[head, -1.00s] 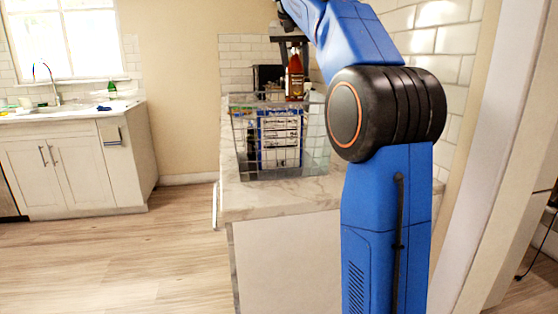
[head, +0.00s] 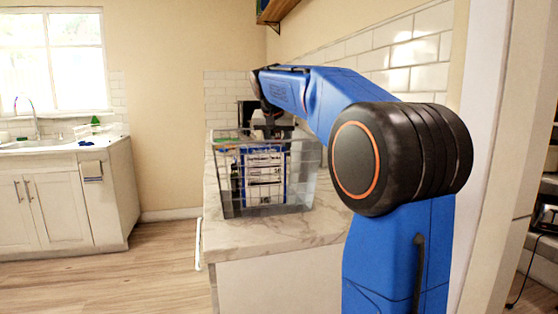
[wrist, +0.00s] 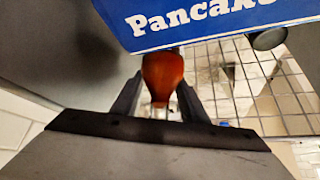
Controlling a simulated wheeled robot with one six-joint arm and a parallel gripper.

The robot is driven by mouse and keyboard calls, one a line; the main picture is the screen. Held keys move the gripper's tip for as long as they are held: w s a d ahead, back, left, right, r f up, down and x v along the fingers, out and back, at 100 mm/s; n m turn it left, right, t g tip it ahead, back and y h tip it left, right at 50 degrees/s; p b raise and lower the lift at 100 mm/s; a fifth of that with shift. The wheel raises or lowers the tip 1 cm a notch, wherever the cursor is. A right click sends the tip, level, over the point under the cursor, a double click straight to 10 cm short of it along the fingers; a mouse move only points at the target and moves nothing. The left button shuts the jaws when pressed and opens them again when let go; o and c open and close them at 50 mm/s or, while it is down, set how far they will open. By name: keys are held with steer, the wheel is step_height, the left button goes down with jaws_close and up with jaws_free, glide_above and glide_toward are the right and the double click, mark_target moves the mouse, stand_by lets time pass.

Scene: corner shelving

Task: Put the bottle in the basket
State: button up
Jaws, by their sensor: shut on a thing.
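The wire basket (head: 306,172) stands on the marble counter and holds a blue and white box (head: 264,178). My gripper (head: 272,128) reaches down over the basket's back part. In the wrist view my gripper (wrist: 160,84) is shut on the orange-red bottle (wrist: 162,76), with one finger on each side. The bottle lies beside the blue "Pancake" box (wrist: 195,22), and the basket's wire mesh (wrist: 235,85) shows to the right. I cannot make out the bottle in the head view; the box and basket hide it. Whether it touches the basket floor cannot be told.
The marble counter (head: 285,234) is bare in front of the basket. A dark object (head: 245,115) stands behind the basket. A tiled wall (head: 390,65) runs along the right, and a wooden shelf (head: 277,11) hangs above. A sink cabinet (head: 65,195) stands at the left.

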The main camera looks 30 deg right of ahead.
steer(key=shift+f, duration=1.8)
steer(key=o, duration=1.1)
steer(key=shift+f, duration=0.1)
steer(key=v, duration=1.2)
